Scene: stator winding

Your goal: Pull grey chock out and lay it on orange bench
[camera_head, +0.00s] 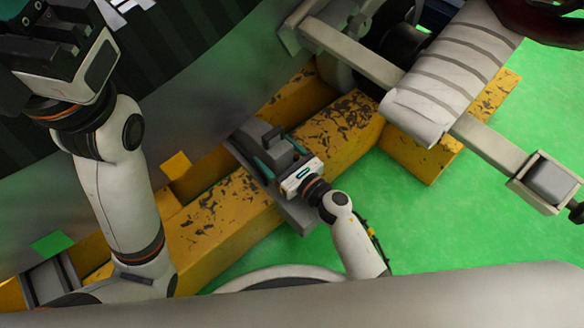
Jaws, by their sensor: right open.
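A grey chock (255,134) sits across the worn orange bench (222,210), against the large grey cylinder. Its lower grey part sticks out past the near side of the beam. My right gripper (273,158) is at the chock with its jaws open, its fingers beside the upper grey block. The gripper hides part of the chock, and I cannot tell whether the fingers touch it. My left gripper (38,38) is raised at the upper left, far from the chock. Its fingers are dark and partly cut off by the picture edge.
The large grey cylinder (190,105) lies behind the bench. Another grey chock-like piece (47,283) sits at the lower left. A ribbed white roll (455,70) on a bar stands at the upper right. Green floor (450,235) is clear at the right.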

